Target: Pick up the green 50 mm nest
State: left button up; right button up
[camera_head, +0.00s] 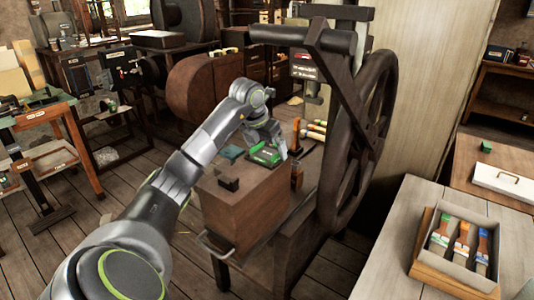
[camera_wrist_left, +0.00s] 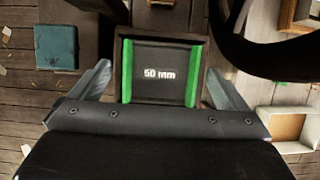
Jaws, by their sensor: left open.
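The green 50 mm nest (camera_wrist_left: 160,88) is a dark square block with a green strip along two sides and a white "50 mm" label. It fills the middle of the left wrist view. In the head view the nest (camera_head: 262,156) sits on top of the brown press bed, partly hidden by my gripper. My left gripper (camera_head: 274,150) is over it, pointing down. In the left wrist view its two fingers (camera_wrist_left: 158,70) stand apart, one on each side of the nest, with a gap to its sides. I cannot tell their height against it. My right gripper is not in view.
A teal block (camera_head: 232,152) and a small dark block (camera_head: 228,184) are left of the nest. The large handwheel (camera_head: 385,100) and press frame rise at the right. A box of brushes (camera_head: 432,272) is on the right table.

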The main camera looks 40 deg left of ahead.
aim_at(266, 154)
pick_arm(q)
jog(key=c, duration=1.4)
jog(key=shift+r, duration=0.15)
notch_tip(266, 154, up, 10)
jog(key=shift+r+b, duration=0.15)
jog(key=shift+b, duration=0.2)
